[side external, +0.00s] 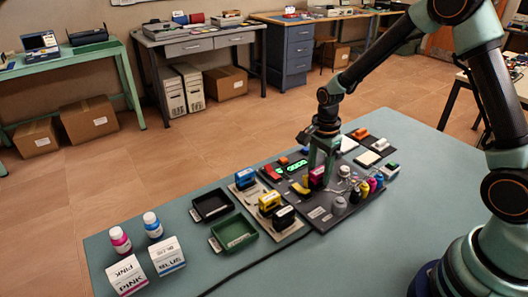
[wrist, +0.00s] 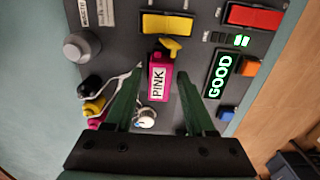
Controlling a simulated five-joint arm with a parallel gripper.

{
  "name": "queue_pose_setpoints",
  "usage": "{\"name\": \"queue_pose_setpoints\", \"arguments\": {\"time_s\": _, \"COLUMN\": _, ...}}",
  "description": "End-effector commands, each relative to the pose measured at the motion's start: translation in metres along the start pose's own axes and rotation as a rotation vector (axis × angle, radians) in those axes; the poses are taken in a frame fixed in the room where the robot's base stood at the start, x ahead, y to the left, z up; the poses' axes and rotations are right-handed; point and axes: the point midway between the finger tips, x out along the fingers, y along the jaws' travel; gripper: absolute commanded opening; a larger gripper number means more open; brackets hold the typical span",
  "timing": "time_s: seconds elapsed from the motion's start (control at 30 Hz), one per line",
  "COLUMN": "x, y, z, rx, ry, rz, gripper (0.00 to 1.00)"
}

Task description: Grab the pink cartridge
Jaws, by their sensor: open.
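The pink cartridge (wrist: 160,80), labelled PINK, stands on the dark panel (wrist: 120,30) in the wrist view. It lies between the two green fingers of my gripper (wrist: 160,86), which are open, with a visible gap to the right finger.
A yellow piece (wrist: 171,46) and a yellow switch (wrist: 167,24) lie beyond the cartridge. A lit GOOD display (wrist: 218,75) is to the right, with cables and coloured plugs (wrist: 93,107) to the left. A black tray (side external: 195,207) and a green tray (side external: 217,242) stand left on the table.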

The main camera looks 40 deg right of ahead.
Motion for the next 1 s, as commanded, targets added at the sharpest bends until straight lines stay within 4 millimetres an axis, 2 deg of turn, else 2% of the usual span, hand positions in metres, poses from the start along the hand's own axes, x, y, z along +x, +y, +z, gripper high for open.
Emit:
{"name": "queue_pose_setpoints", "arguments": {"time_s": 0.2, "x": 0.000, "y": 0.000, "z": 0.000, "rx": 0.000, "ry": 0.000, "rz": 0.000, "gripper": 0.55}}
{"name": "queue_pose_setpoints", "arguments": {"time_s": 0.23, "x": 0.000, "y": 0.000, "z": 0.000, "rx": 0.000, "ry": 0.000, "rz": 0.000, "gripper": 0.51}}
{"name": "queue_pose_setpoints", "arguments": {"time_s": 0.37, "x": 0.000, "y": 0.000, "z": 0.000, "rx": 0.000, "ry": 0.000, "rz": 0.000, "gripper": 0.01}}
{"name": "queue_pose_setpoints", "arguments": {"time_s": 0.57, "x": -0.002, "y": 0.000, "z": 0.000, "rx": 0.000, "ry": 0.000, "rz": -0.001, "gripper": 0.00}}
{"name": "queue_pose_setpoints", "arguments": {"time_s": 1.0, "x": -0.033, "y": 0.000, "z": 0.000, "rx": 0.000, "ry": 0.000, "rz": -0.001, "gripper": 0.00}}
